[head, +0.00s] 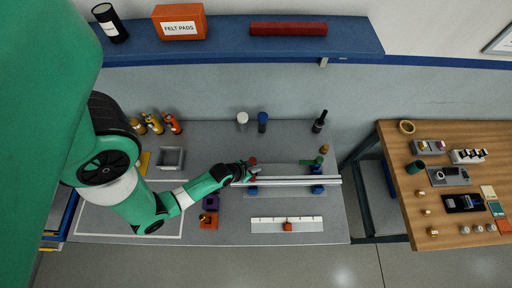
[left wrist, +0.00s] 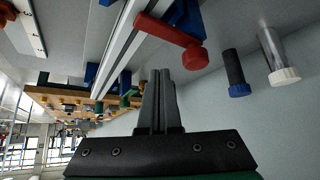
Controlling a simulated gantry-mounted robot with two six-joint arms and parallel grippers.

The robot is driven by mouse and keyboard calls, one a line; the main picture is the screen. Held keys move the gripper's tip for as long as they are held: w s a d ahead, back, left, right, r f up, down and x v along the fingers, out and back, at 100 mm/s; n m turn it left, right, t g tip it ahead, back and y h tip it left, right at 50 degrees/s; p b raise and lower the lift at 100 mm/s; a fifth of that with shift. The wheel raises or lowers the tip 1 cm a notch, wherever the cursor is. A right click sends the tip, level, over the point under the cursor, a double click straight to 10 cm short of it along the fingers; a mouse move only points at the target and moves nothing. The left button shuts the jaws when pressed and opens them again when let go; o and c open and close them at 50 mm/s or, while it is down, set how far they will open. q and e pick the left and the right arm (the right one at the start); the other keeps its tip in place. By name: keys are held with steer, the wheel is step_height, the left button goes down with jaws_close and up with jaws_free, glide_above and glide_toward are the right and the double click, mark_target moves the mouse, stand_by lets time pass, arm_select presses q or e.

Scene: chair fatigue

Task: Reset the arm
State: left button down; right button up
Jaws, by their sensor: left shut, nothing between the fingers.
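A red lever arm (head: 252,161) with a round knob at its end sits by the silver rail (head: 295,181). In the left wrist view the red arm (left wrist: 170,38) reaches from the rail (left wrist: 120,45) toward the wall side. My left gripper (head: 246,172) is beside the red arm, close to the rail's left end. Its two fingers (left wrist: 159,78) are together and empty in the left wrist view. The red knob appears beyond the fingertips, to their right; I cannot tell whether they touch. The gripper partly hides the red arm's base in the head view. My right gripper is not in view.
Blue supports (head: 318,188) hold the rail. A white-capped clear cylinder (head: 242,122) and a blue-capped dark one (head: 262,123) stand behind. A white ruler strip (head: 268,224) lies in front. A grey tray (head: 170,159) is left. A wooden table (head: 393,165) stands right.

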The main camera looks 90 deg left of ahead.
arm_select(q)
steer(key=s+r, duration=0.2)
steer(key=r, duration=0.1)
steer(key=shift+s+a+r, duration=0.15)
steer(key=shift+r, duration=0.1)
